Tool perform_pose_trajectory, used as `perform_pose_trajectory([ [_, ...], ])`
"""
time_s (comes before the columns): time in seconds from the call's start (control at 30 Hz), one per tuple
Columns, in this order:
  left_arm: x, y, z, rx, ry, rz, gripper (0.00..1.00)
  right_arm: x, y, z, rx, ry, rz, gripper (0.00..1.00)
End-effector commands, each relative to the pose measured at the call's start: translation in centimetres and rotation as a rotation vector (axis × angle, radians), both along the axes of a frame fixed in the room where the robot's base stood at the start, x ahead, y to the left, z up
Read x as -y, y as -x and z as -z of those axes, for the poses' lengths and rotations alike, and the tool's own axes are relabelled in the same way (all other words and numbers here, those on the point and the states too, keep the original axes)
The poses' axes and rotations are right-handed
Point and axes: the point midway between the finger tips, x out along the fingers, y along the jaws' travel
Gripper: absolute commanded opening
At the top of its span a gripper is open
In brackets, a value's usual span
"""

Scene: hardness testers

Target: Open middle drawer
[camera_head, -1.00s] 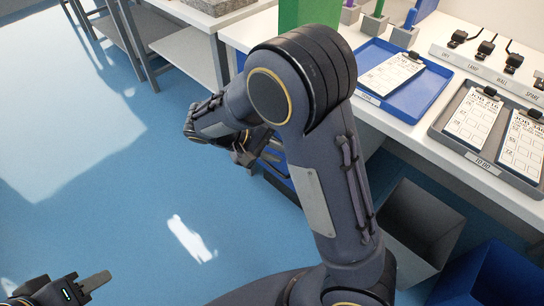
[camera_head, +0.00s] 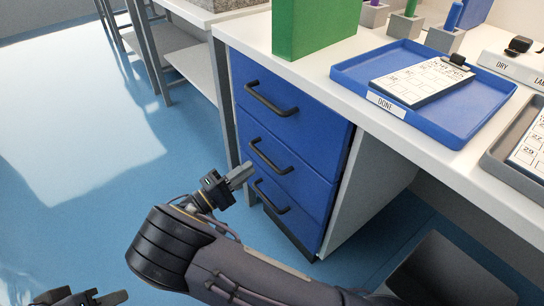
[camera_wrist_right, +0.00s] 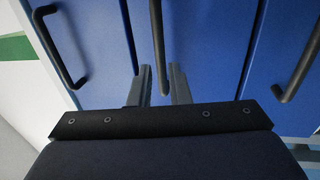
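The blue drawer unit stands under the worktop, with its top drawer (camera_head: 310,115), middle drawer (camera_head: 305,175) and bottom drawer (camera_head: 298,218) all shut. The middle drawer has a dark bar handle (camera_head: 268,158). My right gripper (camera_head: 243,172) is open in front of the unit, its fingers pointing at the drawer fronts near this handle. In the right wrist view the middle handle (camera_wrist_right: 157,40) runs down between the two fingertips (camera_wrist_right: 162,72). I cannot tell whether they touch it. My left gripper (camera_head: 112,297) is at the bottom left, partly cut off, away from the drawers.
A green box (camera_head: 312,28) and a blue tray (camera_head: 450,112) with a clipboard are on the worktop (camera_head: 395,140) above. A grey bin (camera_head: 450,270) stands at the lower right. The floor (camera_head: 80,160) left of the drawers is clear.

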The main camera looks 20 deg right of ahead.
Motion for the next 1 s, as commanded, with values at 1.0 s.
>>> perform_pose_trajectory([
  [1.0, 0.0, 0.0, -1.5, 0.0, 0.0, 0.0, 0.36, 6.2, -2.2, -1.3, -0.003, -0.003, 0.003, 0.0],
])
